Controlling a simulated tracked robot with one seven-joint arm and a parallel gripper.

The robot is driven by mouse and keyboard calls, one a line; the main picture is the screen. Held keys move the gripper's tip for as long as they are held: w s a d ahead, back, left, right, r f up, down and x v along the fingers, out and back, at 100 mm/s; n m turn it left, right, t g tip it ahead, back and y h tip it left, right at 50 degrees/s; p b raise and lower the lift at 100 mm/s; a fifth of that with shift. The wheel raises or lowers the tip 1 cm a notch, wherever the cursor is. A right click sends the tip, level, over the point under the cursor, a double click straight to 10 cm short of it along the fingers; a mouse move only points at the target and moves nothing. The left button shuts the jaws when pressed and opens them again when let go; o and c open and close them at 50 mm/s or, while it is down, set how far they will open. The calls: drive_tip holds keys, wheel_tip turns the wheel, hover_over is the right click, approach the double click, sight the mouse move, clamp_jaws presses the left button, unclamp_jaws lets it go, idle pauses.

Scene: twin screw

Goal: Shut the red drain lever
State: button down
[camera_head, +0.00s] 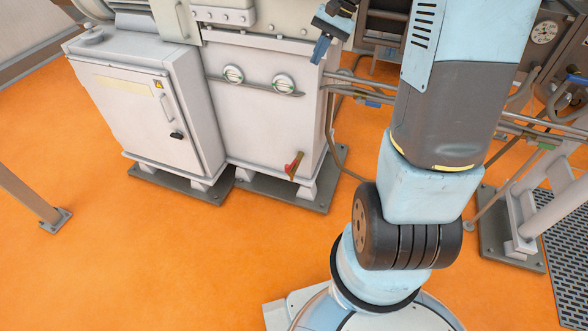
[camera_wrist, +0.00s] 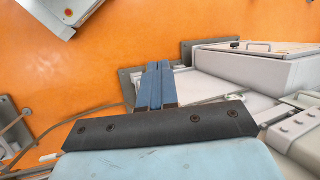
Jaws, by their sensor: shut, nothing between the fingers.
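The red drain lever (camera_head: 292,165) is low on the front of the white machine cabinet (camera_head: 258,121), near its bottom right corner. It stands tilted in the head view, on a small brass-coloured fitting. I cannot make out the lever in the wrist view. My gripper (camera_head: 320,50) is high above and to the right of the lever, beside the cabinet's upper right edge, and apart from the lever. Its blue fingers (camera_wrist: 155,84) are together and empty in the wrist view.
Two round white knobs (camera_head: 233,74) (camera_head: 283,84) sit on the cabinet front above the lever. A white electrical box (camera_head: 133,110) with a handle stands to the left. Pipes (camera_head: 350,92) run to the right. The orange floor (camera_head: 170,260) in front is clear.

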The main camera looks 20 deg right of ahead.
drive_tip(key=w+d+f+m+y, duration=0.2)
drive_tip(key=w+d+f, duration=0.15)
drive_tip(key=f, duration=0.55)
drive_tip(key=w+d+f+m+y, duration=0.25)
drive_tip(key=w+f, duration=0.25)
drive_tip(key=f, duration=0.5)
drive_tip(key=w+d+f+m+y, duration=0.2)
drive_tip(key=w+f+m+y, duration=0.15)
drive_tip(key=f, duration=0.55)
drive_tip(key=s+d+f+m+t+y, duration=0.1)
drive_tip(key=f+m+t, duration=0.4)
drive_tip(key=f, duration=1.1)
drive_tip(key=s+d+f+m+t+y, duration=0.1)
drive_tip(key=s+f+m+t, duration=0.3)
drive_tip(key=f, duration=1.3)
drive_tip(key=shift+d+m+t, duration=0.35)
drive_tip(key=shift+m+t, duration=0.05)
drive_tip(key=shift+m, duration=0.4)
drive_tip(key=x, duration=1.4)
drive_tip(key=shift+r, duration=0.1)
